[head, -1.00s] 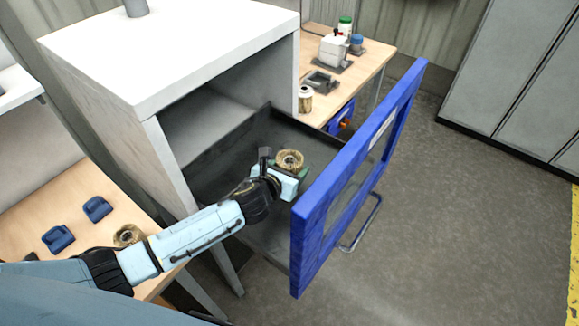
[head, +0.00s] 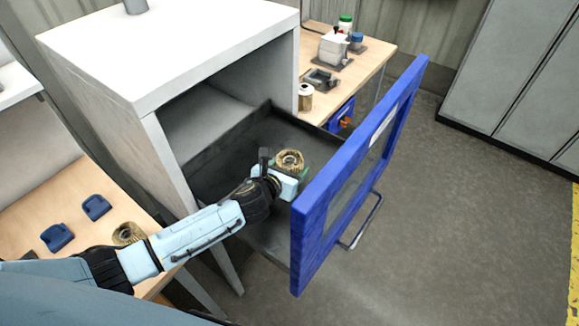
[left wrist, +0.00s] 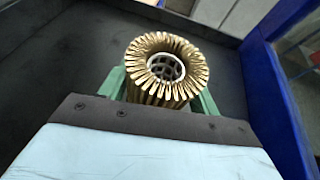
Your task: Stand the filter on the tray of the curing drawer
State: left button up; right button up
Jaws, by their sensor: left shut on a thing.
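The filter (head: 289,160) is a pleated, tan-gold cylinder with a hollow core. It is upright inside the open curing drawer, near the blue front. My left gripper (head: 287,176) is shut on it; in the left wrist view the filter (left wrist: 167,72) sits between the green fingers (left wrist: 205,103). The dark drawer tray (head: 225,160) is pulled out of the white cabinet. The filter's lower end is hidden by my gripper, so I cannot tell whether it touches the tray floor. My right gripper is not in view.
The blue drawer front (head: 350,185) stands close to the right of my gripper. A second pleated filter (head: 128,233) and two blue caps (head: 96,208) are on the wooden table at left. A back bench (head: 350,75) holds bottles and small fixtures.

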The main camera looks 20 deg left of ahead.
pick_arm(q)
jog(key=shift+f, duration=0.15)
jog(key=o, duration=1.1)
jog(key=shift+c, duration=0.2)
jog(key=v, duration=1.3)
jog(key=shift+s+p, duration=0.2)
jog(key=shift+p, duration=0.15)
